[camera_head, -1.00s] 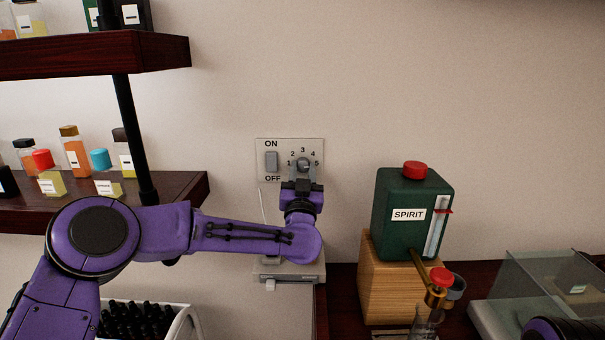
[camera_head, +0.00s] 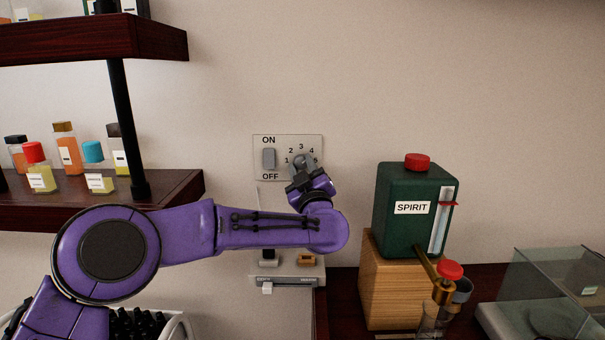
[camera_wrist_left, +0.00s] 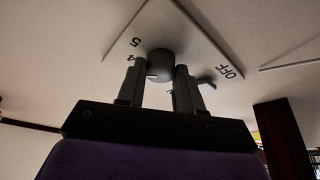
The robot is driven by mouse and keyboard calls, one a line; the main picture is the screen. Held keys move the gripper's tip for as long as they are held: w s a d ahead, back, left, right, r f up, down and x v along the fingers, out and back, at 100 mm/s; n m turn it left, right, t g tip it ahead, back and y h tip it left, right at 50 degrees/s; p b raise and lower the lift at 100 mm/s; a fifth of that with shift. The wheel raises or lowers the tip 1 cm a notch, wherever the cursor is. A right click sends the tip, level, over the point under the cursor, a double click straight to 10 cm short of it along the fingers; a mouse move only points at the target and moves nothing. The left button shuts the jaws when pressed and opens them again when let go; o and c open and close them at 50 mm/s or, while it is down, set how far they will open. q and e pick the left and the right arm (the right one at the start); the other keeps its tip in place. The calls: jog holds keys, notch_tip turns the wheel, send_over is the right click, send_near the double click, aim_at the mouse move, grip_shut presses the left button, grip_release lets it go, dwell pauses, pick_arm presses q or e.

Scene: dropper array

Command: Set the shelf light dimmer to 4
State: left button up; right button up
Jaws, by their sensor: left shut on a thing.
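My right gripper is not in view.
A green SPIRIT container (camera_head: 408,235) stands on a wooden block (camera_head: 385,290) to the right. Dark shelves (camera_head: 170,195) with bottles are at the left. A device with a slider (camera_head: 290,279) sits below the plate. The wall above the plate is bare.

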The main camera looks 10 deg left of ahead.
pick_arm(q)
jog(key=shift+n+g+y, duration=0.3)
jog(key=shift+n+g, duration=0.1)
jog(key=shift+n, duration=0.2)
jog(key=o, duration=1)
jog(key=shift+o, duration=0.2)
jog(key=b+v, duration=0.4)
jog(key=v, duration=0.6)
jog(key=shift+s, duration=0.25)
jog(key=shift+d+f, duration=0.1)
jog(key=shift+f, duration=0.05)
